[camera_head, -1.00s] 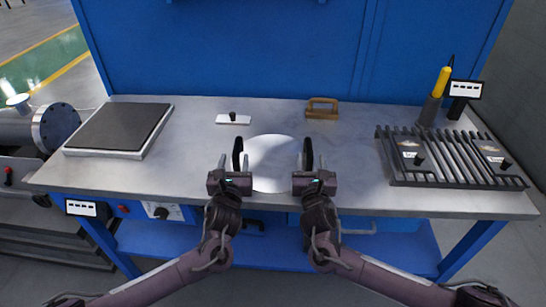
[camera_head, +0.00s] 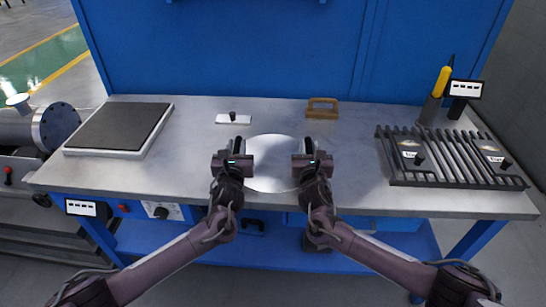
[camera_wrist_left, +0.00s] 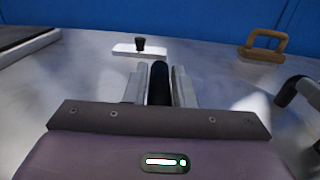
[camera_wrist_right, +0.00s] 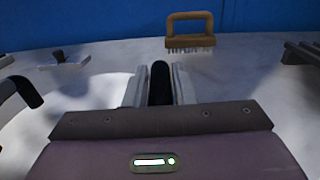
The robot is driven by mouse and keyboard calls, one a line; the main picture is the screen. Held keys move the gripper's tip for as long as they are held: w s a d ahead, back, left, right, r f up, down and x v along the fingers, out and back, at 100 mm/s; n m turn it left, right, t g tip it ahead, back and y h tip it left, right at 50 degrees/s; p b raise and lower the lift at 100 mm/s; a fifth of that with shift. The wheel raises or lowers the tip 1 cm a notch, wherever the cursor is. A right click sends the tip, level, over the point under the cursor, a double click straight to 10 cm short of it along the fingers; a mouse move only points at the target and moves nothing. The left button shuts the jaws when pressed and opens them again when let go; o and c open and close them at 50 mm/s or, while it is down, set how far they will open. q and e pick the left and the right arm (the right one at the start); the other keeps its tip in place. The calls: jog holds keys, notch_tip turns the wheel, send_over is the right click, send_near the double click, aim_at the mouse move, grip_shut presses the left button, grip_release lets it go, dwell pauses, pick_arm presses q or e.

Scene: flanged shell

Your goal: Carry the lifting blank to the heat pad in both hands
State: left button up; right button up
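The lifting blank (camera_head: 273,165) is a pale round disc lying on the bench, centre, with a black handle on its left and another on its right. My left gripper (camera_head: 237,150) is at the left handle; in the left wrist view its fingers are closed on the black bar (camera_wrist_left: 160,85). My right gripper (camera_head: 307,150) is at the right handle, with its fingers closed on that bar (camera_wrist_right: 160,85). The fingertips are partly hidden in the head view. The heat pad (camera_head: 120,127), a dark square on a pale base, is on the bench's left end.
A small white plate with a black knob (camera_head: 233,119) and a brown-handled brush (camera_head: 322,108) lie behind the blank. A slatted rack (camera_head: 455,160) with tagged pieces stands right; a yellow-handled tool (camera_head: 442,82) is behind it. Bench between blank and pad is clear.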

pick_arm(q)
grip_shut()
pick_arm(e)
grip_shut()
jog(key=shift+d, duration=0.1)
dwell(0.6)
pick_arm(q)
jog(key=shift+r, duration=0.3)
pick_arm(e)
jog(key=shift+r, duration=0.3)
pick_arm(q)
jog(key=shift+w, duration=0.15)
pick_arm(e)
jog(key=shift+w, duration=0.15)
